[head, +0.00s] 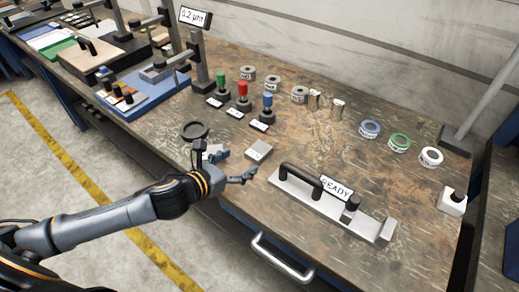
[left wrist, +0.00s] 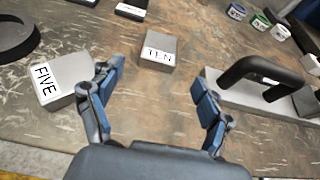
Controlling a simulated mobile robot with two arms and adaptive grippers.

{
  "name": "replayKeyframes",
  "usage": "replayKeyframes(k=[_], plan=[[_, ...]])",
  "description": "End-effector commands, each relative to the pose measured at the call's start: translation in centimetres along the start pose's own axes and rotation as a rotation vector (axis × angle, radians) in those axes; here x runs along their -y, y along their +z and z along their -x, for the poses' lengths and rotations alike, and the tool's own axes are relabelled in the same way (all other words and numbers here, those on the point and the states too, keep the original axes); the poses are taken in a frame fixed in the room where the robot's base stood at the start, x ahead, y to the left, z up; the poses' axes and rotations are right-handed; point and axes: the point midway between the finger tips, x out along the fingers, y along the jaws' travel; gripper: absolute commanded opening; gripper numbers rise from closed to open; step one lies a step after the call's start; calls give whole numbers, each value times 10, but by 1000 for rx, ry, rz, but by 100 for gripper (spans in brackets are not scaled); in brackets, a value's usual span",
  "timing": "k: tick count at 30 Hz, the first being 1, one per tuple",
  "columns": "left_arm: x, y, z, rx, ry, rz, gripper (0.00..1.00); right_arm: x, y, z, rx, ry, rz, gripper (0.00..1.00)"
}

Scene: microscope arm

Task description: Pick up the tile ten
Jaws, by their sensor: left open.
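The tile ten (left wrist: 157,50) is a grey block with a white label reading TEN. It lies flat on the workbench, ahead of and between my left gripper's fingers in the left wrist view. In the head view the tile ten (head: 258,151) sits just beyond the gripper. My left gripper (head: 238,167) is open and empty; its spread fingers also show in the left wrist view (left wrist: 158,105). The tile FIVE (left wrist: 62,82) lies close to the left finger. My right gripper is in neither view.
A plate with a black handle and a READY sign (head: 336,188) lies to the right of the tile. A black ring (head: 195,131) lies to the left. Coloured stamps (head: 243,96) and tape rolls (head: 399,142) stand farther back.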

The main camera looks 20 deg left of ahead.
Motion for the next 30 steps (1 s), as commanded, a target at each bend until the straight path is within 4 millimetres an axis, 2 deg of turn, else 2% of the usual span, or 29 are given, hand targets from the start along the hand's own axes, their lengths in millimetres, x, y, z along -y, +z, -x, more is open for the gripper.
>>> replayKeyframes(k=[1, 5, 11, 18, 22, 28, 29, 30], plan=[[0, 2, -10, 3, 1, 3, 78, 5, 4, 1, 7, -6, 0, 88], [0, 1, -25, 1, 1, 2, 78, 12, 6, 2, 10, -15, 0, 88], [0, 3, -39, 1, 0, 2, 78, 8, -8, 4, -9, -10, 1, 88], [0, 6, -74, 1, 0, 2, 78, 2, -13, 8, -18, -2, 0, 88], [0, 5, -81, 0, 0, 0, 78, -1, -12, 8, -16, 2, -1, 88], [0, 5, -82, -1, 0, -1, 78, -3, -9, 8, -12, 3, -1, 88], [0, 5, -82, -1, 0, 0, 74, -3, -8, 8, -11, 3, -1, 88], [0, 5, -82, -1, 0, 0, 66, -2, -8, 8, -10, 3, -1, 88]])
